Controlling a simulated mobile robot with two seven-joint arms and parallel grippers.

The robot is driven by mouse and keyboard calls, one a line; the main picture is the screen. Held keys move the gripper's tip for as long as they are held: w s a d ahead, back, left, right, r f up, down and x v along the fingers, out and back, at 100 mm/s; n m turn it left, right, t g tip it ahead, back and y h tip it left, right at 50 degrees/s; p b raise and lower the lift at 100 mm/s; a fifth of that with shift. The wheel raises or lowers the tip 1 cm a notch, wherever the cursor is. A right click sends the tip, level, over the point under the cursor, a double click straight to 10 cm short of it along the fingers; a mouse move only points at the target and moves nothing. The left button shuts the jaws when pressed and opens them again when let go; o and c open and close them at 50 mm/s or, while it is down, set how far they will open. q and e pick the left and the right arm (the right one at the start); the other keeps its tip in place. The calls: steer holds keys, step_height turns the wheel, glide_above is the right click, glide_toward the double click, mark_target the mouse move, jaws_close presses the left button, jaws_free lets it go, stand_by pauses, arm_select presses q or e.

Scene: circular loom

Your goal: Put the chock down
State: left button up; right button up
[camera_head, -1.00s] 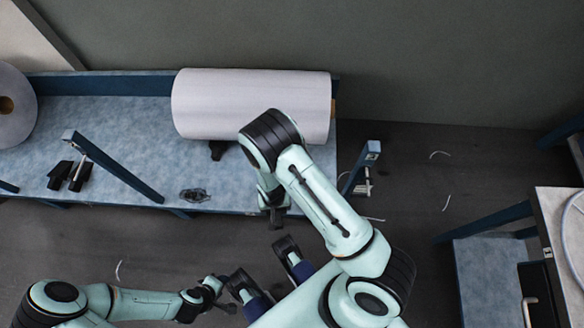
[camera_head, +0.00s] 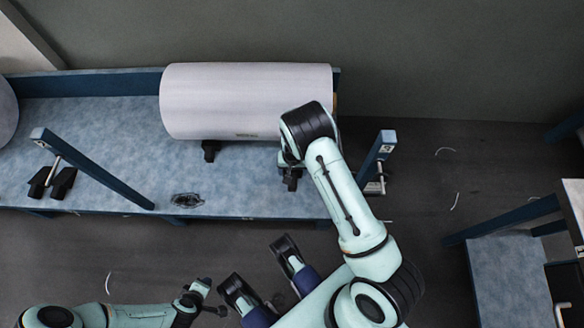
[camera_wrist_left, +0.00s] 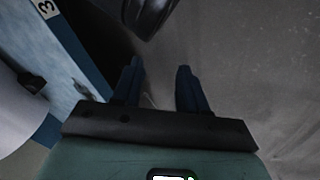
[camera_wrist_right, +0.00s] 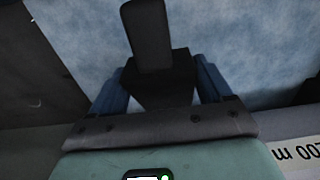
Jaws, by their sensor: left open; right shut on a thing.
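My right gripper (camera_head: 288,170) is shut on a black chock (camera_wrist_right: 150,55), which shows between its blue fingers in the right wrist view. In the head view this chock (camera_head: 291,183) is at the bench top, by the front right of the white roll. Whether it touches the bench or the roll is unclear. Another black chock (camera_head: 209,151) is at the roll's front left. My left gripper (camera_wrist_left: 158,85) is open and empty, low in front of the bench, over the floor.
The white roll (camera_head: 235,95) lies on the blue-topped bench (camera_head: 110,125). Two black blocks (camera_head: 52,183) and a small dark item (camera_head: 187,199) lie at its front left. Blue posts (camera_head: 95,168) (camera_head: 376,158) rise near the front edge. Another unit (camera_head: 510,270) stands right.

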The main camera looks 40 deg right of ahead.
steer(key=w+d, duration=0.1)
steer(key=w+d+b, duration=0.1)
steer(key=w, duration=0.1)
steer(key=shift+d+f, duration=0.15)
steer(key=shift+d, duration=0.15)
steer(key=shift+f, duration=0.55)
step_height(320, 180, down, 6)
steer(key=b, duration=0.2)
steer(key=shift+w+r+b, duration=0.1)
steer(key=shift+b, duration=0.25)
arm_select(q)
steer(key=s+a+f+g, duration=0.1)
steer(key=s+f+g, duration=0.1)
steer(key=s+f, duration=0.4)
steer(key=shift+s+f+g, duration=0.25)
steer(key=shift+s+g, duration=0.15)
steer(key=shift+s, duration=0.4)
arm_select(e)
steer(key=shift+r, duration=0.1)
arm_select(q)
steer(key=shift+a, duration=0.1)
arm_select(e)
steer(key=o, duration=1.2)
arm_select(q)
steer(key=shift+s+f, duration=0.1)
steer(key=shift+s, duration=0.05)
arm_select(e)
steer(key=shift+o, duration=0.2)
